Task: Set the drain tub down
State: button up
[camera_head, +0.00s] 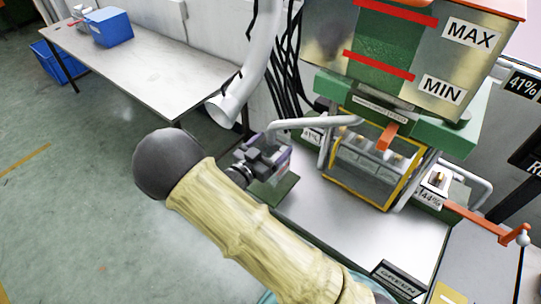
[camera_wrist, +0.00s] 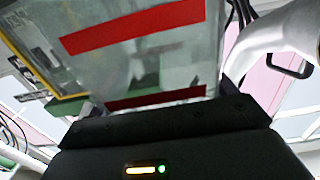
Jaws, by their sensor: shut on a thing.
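My gripper's dark body (camera_wrist: 165,128), with a lit bar and a green light, fills the bottom of the wrist view. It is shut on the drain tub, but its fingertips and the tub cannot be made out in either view. In the head view my cream-sleeved arm crosses the lower middle and hides what lies behind it. In the wrist view a clear panel with two red stripes (camera_wrist: 132,32) is close beyond my gripper; it looks like the hopper window.
In the head view the hopper (camera_head: 388,55), marked MAX and MIN, stands on a green block above a yellow-framed guard (camera_head: 372,165). A small dark device (camera_head: 262,162) sits at the bench's left. The pale bench top (camera_head: 335,222) is partly bare. A table (camera_head: 150,65) stands behind left.

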aim_at(279, 148)
jog(key=shift+w+a, duration=0.1)
jog(key=shift+f, duration=0.1)
jog(key=shift+f+p, duration=0.45)
jog(key=shift+f, duration=1.5)
jog(key=shift+f, duration=0.2)
jog(key=o, duration=1.1)
jog(key=shift+o, duration=0.2)
jog(key=shift+r, duration=0.1)
